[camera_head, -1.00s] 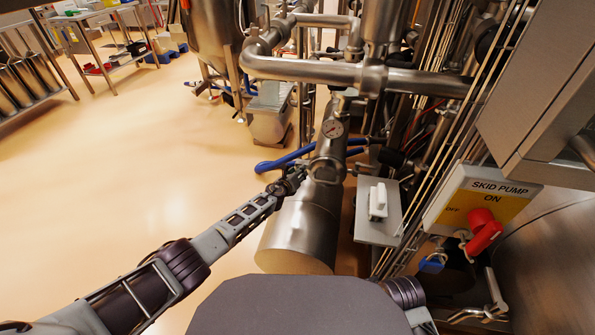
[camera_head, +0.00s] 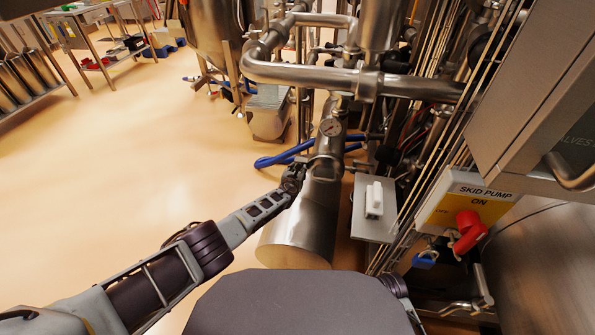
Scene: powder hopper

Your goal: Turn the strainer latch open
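My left arm reaches in from the lower left. My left gripper (camera_head: 294,174) is at the left side of the clamp band, where the latch appears to be. The gripper is small and dark here, and I cannot tell whether its fingers are open or shut, or whether they touch the latch. The latch itself is hidden or too small to make out. My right gripper is not in view.
A skid pump box (camera_head: 462,200) with a red switch handle (camera_head: 469,231) stands at the right. A grey plate with a white handle (camera_head: 374,200) is beside the strainer. Blue hoses (camera_head: 275,160) lie behind my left gripper. Pipes crowd the back; the floor at left is clear.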

